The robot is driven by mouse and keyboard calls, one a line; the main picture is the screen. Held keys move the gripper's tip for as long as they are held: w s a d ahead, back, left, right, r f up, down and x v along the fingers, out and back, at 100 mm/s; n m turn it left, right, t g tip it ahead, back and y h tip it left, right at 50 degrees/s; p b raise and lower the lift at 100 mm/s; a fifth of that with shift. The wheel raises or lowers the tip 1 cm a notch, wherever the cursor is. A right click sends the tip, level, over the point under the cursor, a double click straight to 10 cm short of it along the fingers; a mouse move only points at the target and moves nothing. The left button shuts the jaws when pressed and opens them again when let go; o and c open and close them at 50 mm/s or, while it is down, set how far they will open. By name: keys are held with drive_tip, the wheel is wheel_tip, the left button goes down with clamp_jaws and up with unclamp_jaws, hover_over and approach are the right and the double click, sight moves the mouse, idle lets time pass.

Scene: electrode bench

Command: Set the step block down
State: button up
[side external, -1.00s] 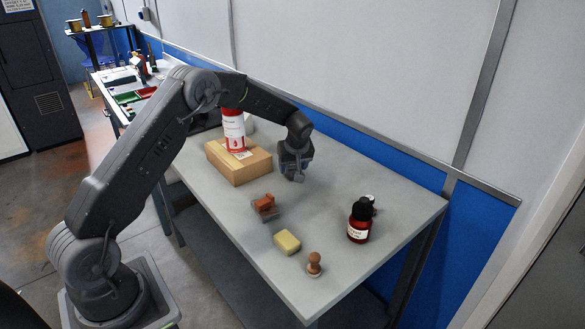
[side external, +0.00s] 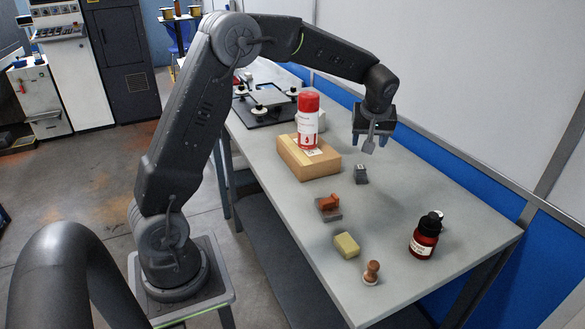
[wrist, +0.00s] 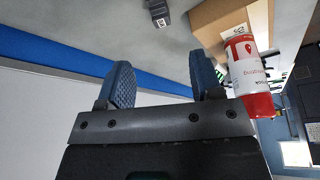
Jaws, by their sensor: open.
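A small dark grey block with a white label, which looks like the step block (side external: 361,174), sits on the grey table (side external: 440,200). It also shows at the top edge of the wrist view (wrist: 159,13). My gripper (side external: 371,145) hangs above it, clear of it. In the wrist view my gripper (wrist: 163,80) shows its two blue textured fingers apart, with nothing between them.
A wooden box (side external: 308,160) carrying a red-and-white bottle (side external: 308,122) stands close left of the block. An orange-and-grey piece (side external: 328,205), yellow block (side external: 346,245), wooden stamp (side external: 371,272) and dark red bottle (side external: 424,238) stand nearer the front. The wall runs behind.

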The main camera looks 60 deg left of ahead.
drive_tip(key=s+d+r+m+t+h, duration=0.1)
drive_tip(key=s+d+r+m, duration=0.25)
drive_tip(key=s, duration=0.35)
drive_tip(key=s+d+r+m+t+h, duration=0.1)
drive_tip(key=s+d+r+m, duration=0.2)
drive_tip(key=s, duration=0.4)
drive_tip(key=s+d+r+m+h, duration=0.1)
drive_tip(key=s+d+r+m, duration=0.15)
drive_tip(key=s+d, duration=0.4)
drive_tip(key=s+f+m+t, duration=0.1)
drive_tip(key=s+f+m, duration=0.1)
drive_tip(key=s, duration=0.7)
drive_tip(key=shift+s+d+m+h, duration=0.25)
drive_tip(key=shift+d+m+h, duration=0.05)
drive_tip(key=shift+d+h, duration=0.15)
